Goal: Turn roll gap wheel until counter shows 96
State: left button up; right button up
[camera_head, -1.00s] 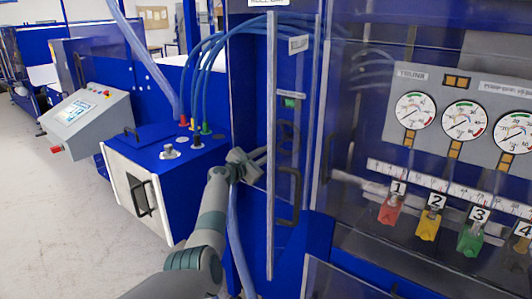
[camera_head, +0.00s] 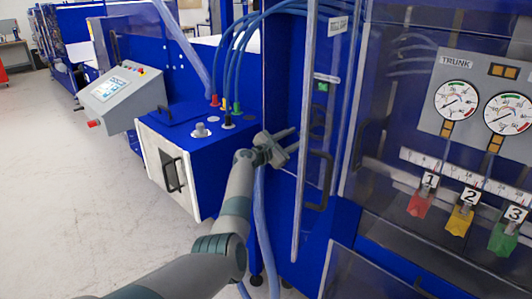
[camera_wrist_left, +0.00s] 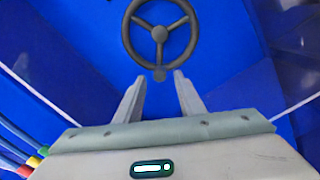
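The roll gap wheel is a dark three-spoked handwheel with a small knob at its lower rim. It shows face-on in the left wrist view (camera_wrist_left: 160,33), on a blue panel. In the head view it is a dark, nearly edge-on shape (camera_head: 318,121) behind the clear door's edge. My left gripper (camera_head: 297,139) points at it from the left. In the left wrist view my left gripper (camera_wrist_left: 159,76) is open, its fingers apart just below the wheel, the knob between their tips in the picture. Contact cannot be told. A small green display (camera_head: 322,87) above the wheel is unreadable. My right gripper is out of view.
A pale vertical door edge (camera_head: 306,130) and a black handle (camera_head: 319,180) stand close to my left gripper. A blue box (camera_head: 190,135) with hoses is left of my arm. Gauges (camera_head: 457,100) and numbered clamps (camera_head: 421,202) are at right. Floor at left is clear.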

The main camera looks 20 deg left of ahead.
pick_arm(q)
jog(key=b+v, duration=0.2)
jog(key=v, duration=1.4)
